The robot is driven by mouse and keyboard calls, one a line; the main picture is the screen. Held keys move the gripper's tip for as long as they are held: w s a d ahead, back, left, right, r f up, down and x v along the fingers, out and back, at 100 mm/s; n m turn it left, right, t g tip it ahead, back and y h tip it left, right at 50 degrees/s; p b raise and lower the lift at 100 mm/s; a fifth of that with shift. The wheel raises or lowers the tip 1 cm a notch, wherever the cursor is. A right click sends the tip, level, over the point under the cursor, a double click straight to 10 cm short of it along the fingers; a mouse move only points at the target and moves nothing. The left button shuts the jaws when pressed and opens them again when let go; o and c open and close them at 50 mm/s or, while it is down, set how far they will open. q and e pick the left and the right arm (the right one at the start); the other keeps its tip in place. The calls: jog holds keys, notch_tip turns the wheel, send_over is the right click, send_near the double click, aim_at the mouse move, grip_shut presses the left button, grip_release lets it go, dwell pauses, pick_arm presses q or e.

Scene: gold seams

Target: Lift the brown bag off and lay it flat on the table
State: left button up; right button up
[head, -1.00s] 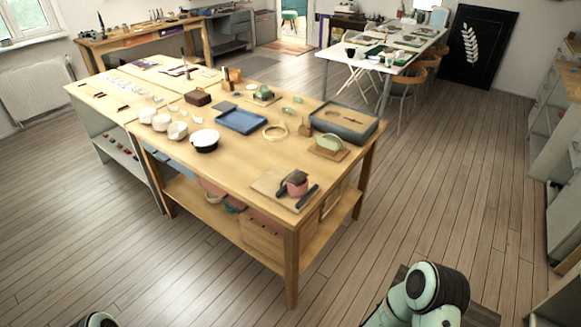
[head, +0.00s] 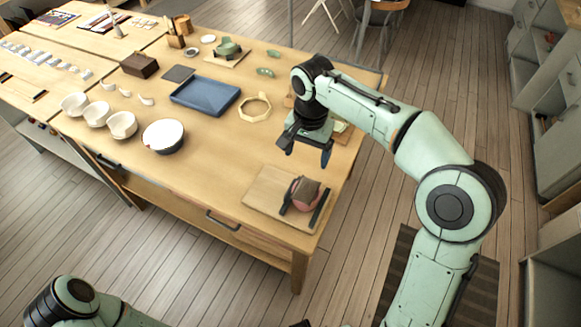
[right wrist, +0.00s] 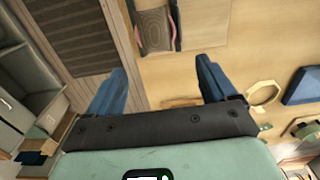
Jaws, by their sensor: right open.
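The brown bag (head: 306,191) sits on top of a pinkish round object (head: 293,190) on a wooden board (head: 262,195) at the table's near right corner. Dark bars lie on both sides of it. The bag also shows in the right wrist view (right wrist: 154,30), top middle, between the two bars. My right gripper (head: 307,153) is open and empty, above the table and behind the bag in the head view. Its blue fingers show spread in the right wrist view (right wrist: 160,78), apart from the bag. My left arm shows at the bottom left; its gripper is out of view.
The wooden table (head: 210,180) has bare room left of the board. Behind stand a blue tray (head: 205,94), a yellowish ring (head: 255,107), white bowls (head: 96,114) and a dark-rimmed bowl (head: 163,136). My right arm hides things at the table's right side.

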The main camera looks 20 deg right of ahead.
jog(key=b, duration=0.1)
send_over(306, 187)
notch_tip(306, 187, down, 7)
jog(key=shift+w+d+r, duration=0.15)
jog(key=shift+r, duration=0.05)
jog(key=shift+f, duration=0.5)
jog(key=f, duration=0.5)
jog(key=shift+s+b, duration=0.2)
jog(key=shift+b, duration=0.15)
pick_arm(q)
jog(key=shift+s+f, duration=0.65)
jog(key=shift+f, duration=0.35)
pick_arm(e)
jog(key=shift+r, duration=0.1)
jog(key=c, duration=1.3)
jog(key=shift+r, duration=0.1)
